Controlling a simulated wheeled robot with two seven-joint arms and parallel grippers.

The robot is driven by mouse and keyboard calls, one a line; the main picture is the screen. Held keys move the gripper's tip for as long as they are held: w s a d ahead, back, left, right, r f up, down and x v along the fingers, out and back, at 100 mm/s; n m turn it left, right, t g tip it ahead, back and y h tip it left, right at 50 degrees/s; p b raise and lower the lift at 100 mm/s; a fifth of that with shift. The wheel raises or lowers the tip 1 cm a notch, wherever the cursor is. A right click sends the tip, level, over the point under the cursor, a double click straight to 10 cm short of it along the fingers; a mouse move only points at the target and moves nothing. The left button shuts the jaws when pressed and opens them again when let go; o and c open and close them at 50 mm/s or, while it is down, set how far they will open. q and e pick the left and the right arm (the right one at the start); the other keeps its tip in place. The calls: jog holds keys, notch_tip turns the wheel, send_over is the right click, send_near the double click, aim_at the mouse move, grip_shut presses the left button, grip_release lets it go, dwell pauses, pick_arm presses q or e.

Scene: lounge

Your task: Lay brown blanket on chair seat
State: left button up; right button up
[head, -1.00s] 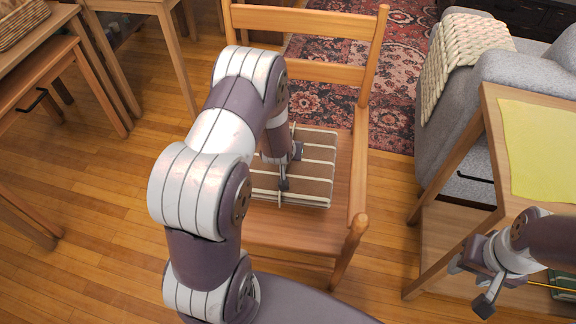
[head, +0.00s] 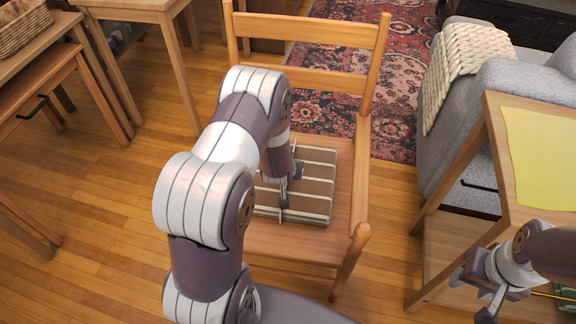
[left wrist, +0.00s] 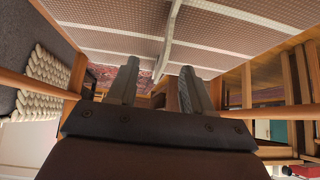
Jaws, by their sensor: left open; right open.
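The brown blanket (head: 318,188) is a flat folded square with cream stripes. It lies over the seat of the wooden chair (head: 342,204), near its middle; its left part is hidden behind my left arm. In the left wrist view the blanket (left wrist: 225,35) fills the top, very close to the fingers. My left gripper (head: 284,199) is at the blanket's front left part, with its fingers apart (left wrist: 160,88); whether they touch the cloth I cannot tell. My right gripper (head: 482,290) is open and empty, low at the right by the side table.
A wooden side table (head: 490,125) with a yellow cloth (head: 541,150) stands at the right. Behind it is a grey sofa (head: 520,75) with a cream knitted throw (head: 465,65). Wooden tables stand at the left. The floor (head: 110,220) left of the chair is clear.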

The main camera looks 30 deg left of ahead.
pick_arm(q)
jog(key=s+d+r+m+g+p, duration=0.1)
jog(key=s+d+r+g, duration=0.1)
jog(key=s+r, duration=0.4)
jog(key=s+d+r+m+g+h+p, duration=0.1)
jog(key=s+d+r+g, duration=0.1)
jog(key=s+d+r, duration=0.3)
jog(key=s+d+r+m+g+h+p, duration=0.1)
jog(key=s+d+r, duration=0.3)
jog(key=s+r, duration=0.3)
notch_tip(320, 180, up, 3)
jog(key=shift+s+f+m+g, duration=0.1)
jog(key=shift+s+m+g, duration=0.15)
jog(key=shift+m+g, duration=0.15)
